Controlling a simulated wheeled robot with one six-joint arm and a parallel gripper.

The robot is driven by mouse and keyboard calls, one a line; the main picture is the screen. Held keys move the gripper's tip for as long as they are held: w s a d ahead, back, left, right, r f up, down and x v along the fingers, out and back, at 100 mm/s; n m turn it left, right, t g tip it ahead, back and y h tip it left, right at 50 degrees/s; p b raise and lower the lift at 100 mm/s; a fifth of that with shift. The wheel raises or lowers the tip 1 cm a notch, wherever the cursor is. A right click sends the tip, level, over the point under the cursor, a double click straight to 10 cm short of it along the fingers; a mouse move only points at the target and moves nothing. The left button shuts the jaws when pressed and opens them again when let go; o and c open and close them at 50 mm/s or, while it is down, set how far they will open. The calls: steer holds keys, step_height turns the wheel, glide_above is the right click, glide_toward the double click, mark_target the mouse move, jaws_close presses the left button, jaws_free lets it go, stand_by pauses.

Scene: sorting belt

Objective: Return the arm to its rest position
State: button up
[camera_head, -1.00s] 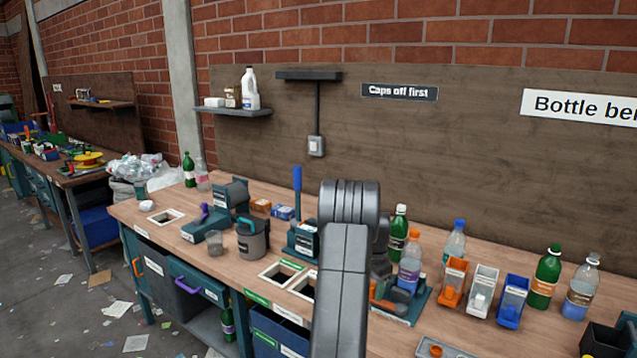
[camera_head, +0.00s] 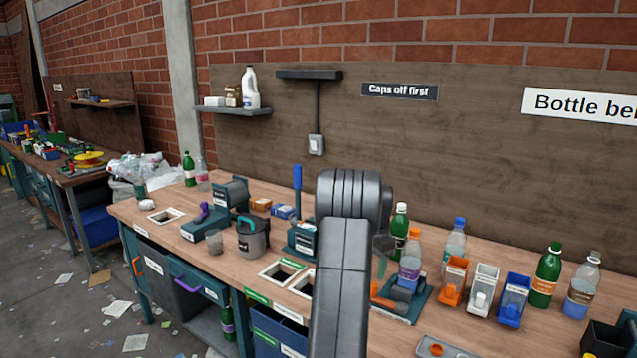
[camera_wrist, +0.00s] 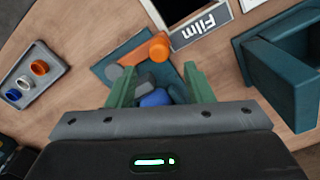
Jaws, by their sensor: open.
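Beyond the fingers lies a teal fixture (camera_wrist: 107,66) with orange, grey and blue parts.
A cap tray (camera_wrist: 33,80) with orange, white and blue caps lies on the bench (camera_head: 150,190). Green bottles (camera_head: 547,275) and small orange, white and blue bins (camera_head: 513,300) stand at right. A grey jug (camera_head: 252,240) stands left of my arm.

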step_height(320, 180, up, 6)
step_height(320, 180, down, 14)
steer(key=shift+s+p, duration=0.1)
steer(key=shift+p, duration=0.3)
steer(key=shift+s+a+r+n, duration=0.1)
steer(key=shift+s+a+n, duration=0.1)
steer(key=shift+n, duration=0.2)
steer(key=shift+s+a+r+n, duration=0.1)
steer(key=shift+s+a+n, duration=0.25)
steer(key=shift+s+n, duration=0.5)
steer(key=shift+s+a+n+b, duration=0.2)
steer(key=shift+s+n, duration=0.2)
steer(key=shift+n, duration=0.25)
steer(key=shift+s+a+n+b, duration=0.15)
steer(key=shift+s+n, duration=0.25)
steer(key=shift+n, duration=0.2)
steer(key=shift+s+n, duration=0.95)
steer(key=shift+n, duration=0.15)
steer(key=s+n, duration=0.2)
steer(key=n, duration=0.1)
steer(key=shift+s+d, duration=0.2)
steer(key=shift+d, duration=0.05)
steer(key=s+n, duration=0.1)
steer(key=n, duration=0.1)
steer(key=s+d+n, duration=0.1)
steer(key=s+n, duration=0.1)
steer(key=shift+d, duration=0.2)
steer(key=shift+r, duration=1.2)
